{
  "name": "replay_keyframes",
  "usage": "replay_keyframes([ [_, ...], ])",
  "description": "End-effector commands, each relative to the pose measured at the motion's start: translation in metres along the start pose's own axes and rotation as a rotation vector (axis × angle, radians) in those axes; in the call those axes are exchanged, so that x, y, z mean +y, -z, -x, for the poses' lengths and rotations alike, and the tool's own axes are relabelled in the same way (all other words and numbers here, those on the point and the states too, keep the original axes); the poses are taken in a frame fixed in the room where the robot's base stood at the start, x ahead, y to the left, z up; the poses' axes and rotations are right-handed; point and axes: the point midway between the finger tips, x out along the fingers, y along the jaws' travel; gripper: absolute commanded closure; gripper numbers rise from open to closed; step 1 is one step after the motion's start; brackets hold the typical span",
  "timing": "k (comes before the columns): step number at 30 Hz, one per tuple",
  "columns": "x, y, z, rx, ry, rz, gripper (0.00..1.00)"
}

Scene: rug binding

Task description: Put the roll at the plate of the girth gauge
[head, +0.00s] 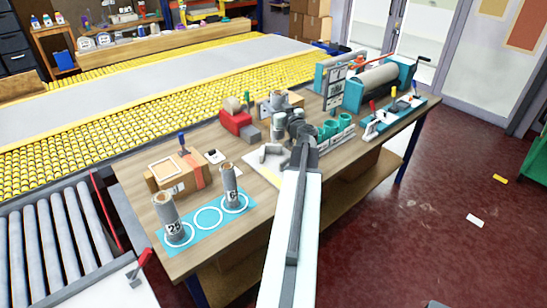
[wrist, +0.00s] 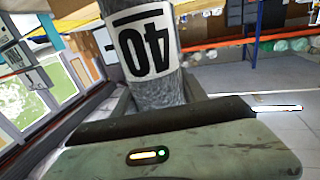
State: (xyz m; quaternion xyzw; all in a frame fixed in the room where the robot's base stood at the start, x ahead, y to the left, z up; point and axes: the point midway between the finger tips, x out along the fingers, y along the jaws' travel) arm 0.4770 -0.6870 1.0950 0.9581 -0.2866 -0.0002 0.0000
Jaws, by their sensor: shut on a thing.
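My gripper (head: 306,138) is shut on a grey roll with a white label reading 40, upside down in the wrist view (wrist: 145,45). In the head view my gripper is over the middle of the workbench and largely hides the held roll. A grey forked piece (head: 268,156) on a pale base, just left of my gripper, may be the girth gauge; I cannot tell for sure. Two other labelled grey rolls, a left one (head: 168,220) and a right one (head: 230,185), stand upright on the end circles of a blue strip (head: 208,217). Its middle circle is empty.
A roller conveyor (head: 50,235) lies to the left. Bare bench shows near the front edge.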

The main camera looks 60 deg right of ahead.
Motion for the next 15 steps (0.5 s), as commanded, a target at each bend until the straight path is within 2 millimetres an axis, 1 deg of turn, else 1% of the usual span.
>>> replay_keyframes([
  [4, -0.001, -0.003, -0.001, 0.000, 0.002, 0.000, 0.94],
  [7, -0.001, -0.016, 0.000, 0.000, 0.001, 0.000, 0.94],
  [11, 0.000, -0.048, 0.000, 0.000, 0.000, 0.000, 0.94],
  [15, 0.000, -0.088, 0.000, 0.000, 0.000, 0.000, 0.94],
])
